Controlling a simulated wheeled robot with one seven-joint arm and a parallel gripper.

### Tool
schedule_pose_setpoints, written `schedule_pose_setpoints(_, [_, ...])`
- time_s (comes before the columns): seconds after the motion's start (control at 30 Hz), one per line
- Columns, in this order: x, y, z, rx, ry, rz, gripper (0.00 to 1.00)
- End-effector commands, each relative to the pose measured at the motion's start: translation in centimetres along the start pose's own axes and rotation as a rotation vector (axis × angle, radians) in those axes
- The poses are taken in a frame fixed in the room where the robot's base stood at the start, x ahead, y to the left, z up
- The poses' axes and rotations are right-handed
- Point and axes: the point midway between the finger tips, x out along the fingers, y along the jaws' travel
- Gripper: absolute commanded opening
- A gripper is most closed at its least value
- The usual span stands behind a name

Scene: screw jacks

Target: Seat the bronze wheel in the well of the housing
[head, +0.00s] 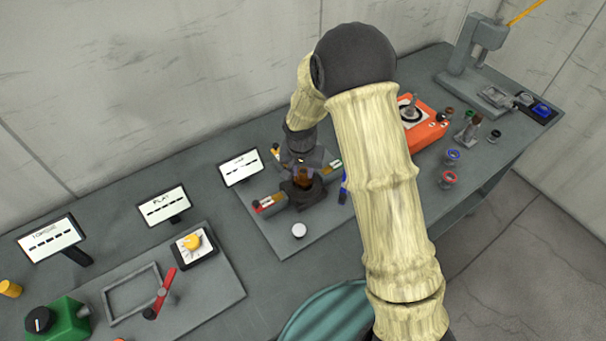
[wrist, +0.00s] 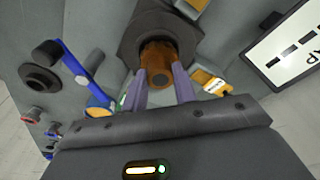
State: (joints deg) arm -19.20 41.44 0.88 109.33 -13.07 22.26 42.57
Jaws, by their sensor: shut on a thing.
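The bronze wheel (wrist: 160,55) shows in the wrist view between the two fingertips of my gripper (wrist: 160,82), which is shut on it. The dark, many-sided housing (wrist: 128,42) lies right behind the wheel, and the wheel overlaps the round mouth of its well. I cannot tell how deep the wheel sits or whether it touches the well wall. In the head view the bronze wheel (head: 302,175) is a small brown patch below my wrist, over the housing (head: 306,197). My gripper's fingers are hardly visible there.
Arms with coloured blocks (head: 268,203) spread around the housing. A white button (head: 299,231) stands in front. A small sign (head: 240,167) stands behind to the left. An orange box (head: 428,128) is to the right, partly behind my arm. A red-handled lever (head: 162,292) is at left.

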Motion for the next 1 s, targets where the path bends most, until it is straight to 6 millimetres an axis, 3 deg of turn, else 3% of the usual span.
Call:
schedule_pose_setpoints(0.2, [2.4,0.0,0.4,-0.001,-0.002,0.002,0.00])
schedule_pose_setpoints(0.57, [2.9,0.0,0.4,0.000,0.000,0.000,0.00])
schedule_pose_setpoints(0.6, [2.9,0.0,0.5,0.000,-0.001,0.001,0.32])
schedule_pose_setpoints(0.7, [2.8,0.0,0.5,0.000,-0.001,0.001,0.50])
schedule_pose_setpoints(1.0, [2.7,0.0,0.5,0.000,-0.001,0.001,0.50])
